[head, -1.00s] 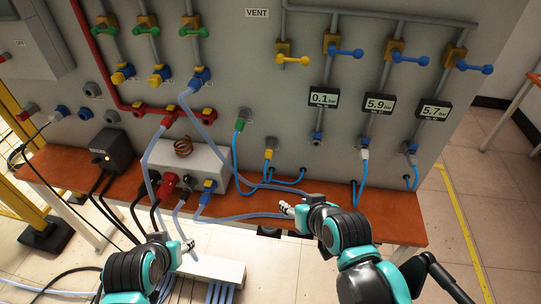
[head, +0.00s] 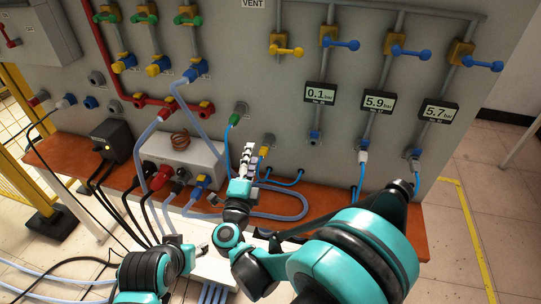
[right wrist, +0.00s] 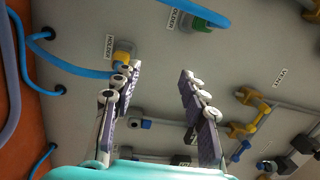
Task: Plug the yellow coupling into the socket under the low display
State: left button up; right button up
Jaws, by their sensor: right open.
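The yellow coupling (head: 268,141) sits in a holder on the grey panel, with a blue hose on it. In the right wrist view the yellow coupling (right wrist: 122,56) shows just beyond the left-hand finger's tip. My right gripper (head: 249,152) is open and empty, in front of the panel just left of the coupling. Its spread fingers also show in the wrist view (right wrist: 160,72). The low display (head: 320,94) reads 0.1 bar. The socket (head: 315,138) under it looks empty. My left gripper (head: 205,249) is low at the front; its finger opening is unclear.
A green coupling (head: 236,118) hangs left of the yellow one. Displays reading 5.9 (head: 379,103) and 5.7 (head: 438,110) have hoses plugged in below. A white box with a copper coil (head: 205,157) and loose hoses occupy the brown bench (head: 405,222).

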aim_at(261, 158)
pick_arm(q)
jog(key=shift+s+d+f, duration=0.1)
jog(key=shift+d+f, duration=0.1)
jog(key=shift+d, duration=0.15)
pick_arm(e)
jog(key=f, duration=0.1)
jog(key=s+f+m+g+h, duration=0.1)
jog(key=f, duration=0.1)
jog(key=f+m, duration=0.1)
jog(key=f, duration=0.1)
jog(key=shift+s+d+f+h, duration=0.1)
jog(key=shift+s+d+h, duration=0.1)
jog(key=shift+d+h, duration=0.15)
pick_arm(q)
jog(key=shift+r, duration=0.2)
pick_arm(e)
jog(key=shift+x, duration=4.5)
pick_arm(q)
jog(key=shift+f, duration=0.3)
pick_arm(e)
jog(key=shift+f, duration=0.15)
jog(key=shift+c, duration=0.4)
grip_shut()
